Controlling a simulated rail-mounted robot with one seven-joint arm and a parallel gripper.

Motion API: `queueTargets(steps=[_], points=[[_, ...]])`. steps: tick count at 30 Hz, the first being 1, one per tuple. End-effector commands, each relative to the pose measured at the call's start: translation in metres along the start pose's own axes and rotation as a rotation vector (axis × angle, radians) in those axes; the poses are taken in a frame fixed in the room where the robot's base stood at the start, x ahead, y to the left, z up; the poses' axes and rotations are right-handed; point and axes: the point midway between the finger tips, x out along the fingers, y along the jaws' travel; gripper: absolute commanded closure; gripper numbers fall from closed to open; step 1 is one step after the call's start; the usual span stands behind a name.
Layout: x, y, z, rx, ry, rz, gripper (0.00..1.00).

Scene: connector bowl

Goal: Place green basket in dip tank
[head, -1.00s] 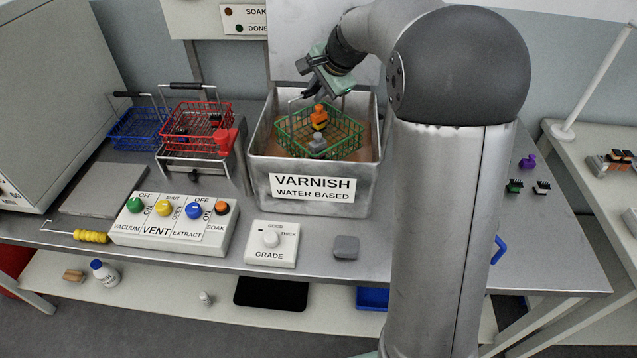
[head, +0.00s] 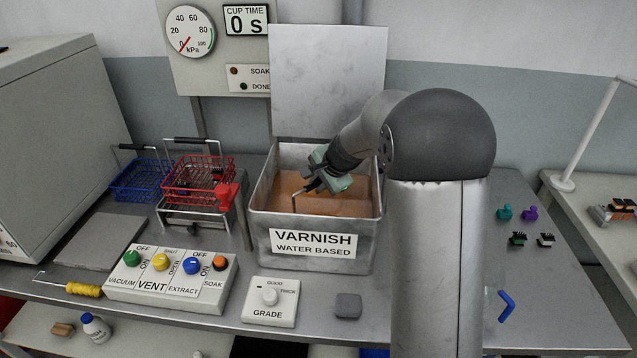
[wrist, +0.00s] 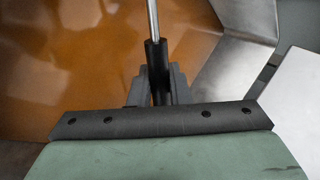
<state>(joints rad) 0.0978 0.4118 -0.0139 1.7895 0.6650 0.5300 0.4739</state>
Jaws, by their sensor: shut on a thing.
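The dip tank (head: 320,258) is a grey metal box labelled VARNISH, holding orange-brown liquid (head: 334,206). My gripper (head: 309,184) is inside the tank's opening, low above the liquid. It is shut on the green basket's handle, whose thin metal rod (head: 294,201) shows below the fingers. The wrist view shows the handle's black grip (wrist: 156,70) between the fingers and its metal rod (wrist: 152,18) over the liquid. The green mesh and the parts it carried are not visible; the opaque liquid hides what is below.
A red basket (head: 198,177) stands on a wire stand left of the tank, with a blue basket (head: 138,182) behind it. A metal panel (head: 328,80) stands upright behind the tank.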

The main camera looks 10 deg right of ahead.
Motion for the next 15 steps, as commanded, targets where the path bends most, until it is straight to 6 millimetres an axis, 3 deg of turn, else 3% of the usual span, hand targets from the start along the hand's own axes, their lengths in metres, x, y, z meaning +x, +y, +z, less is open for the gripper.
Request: queueTargets(steps=[7, 8, 10, 15], points=[[0.0022, 0.0007, 0.0, -0.001, 0.001, -0.003, 1.0], [0.0022, 0.0013, 0.0003, -0.001, 0.0, 0.0, 0.78], [0.0016, 0.0009, 0.0003, -0.001, -0.001, 0.0, 0.62], [0.0016, 0.0009, 0.0004, -0.001, -0.001, 0.0, 0.62]])
